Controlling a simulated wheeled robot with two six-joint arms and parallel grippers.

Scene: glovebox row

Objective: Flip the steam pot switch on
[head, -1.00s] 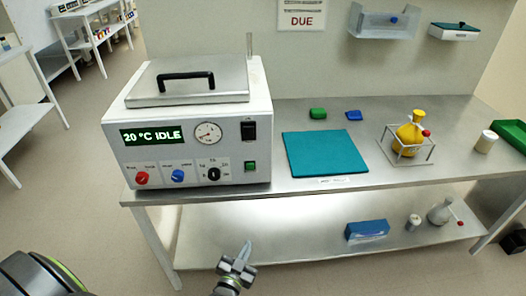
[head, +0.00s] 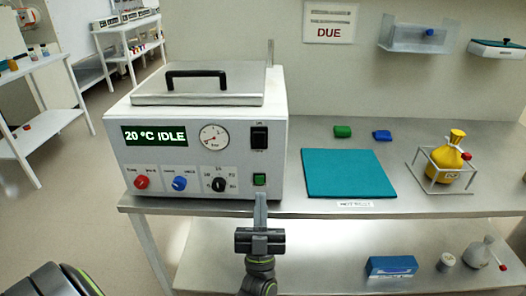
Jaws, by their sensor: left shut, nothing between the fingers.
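The steam pot (head: 205,160) is a white box with a steel lid, standing on the left of the steel bench. Its display (head: 155,136) reads "20 °C IDLE". A black rocker switch (head: 259,138) is at the upper right of its front panel; its small labels are too small to read. My right gripper is not in view.
A red knob (head: 141,183), a blue knob (head: 179,184) and a black selector (head: 219,184) line the panel's bottom. A teal mat (head: 347,174) lies right of the pot, with a yellow flask (head: 452,160) in a wire stand farther right. A lower shelf (head: 320,268) runs under the bench.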

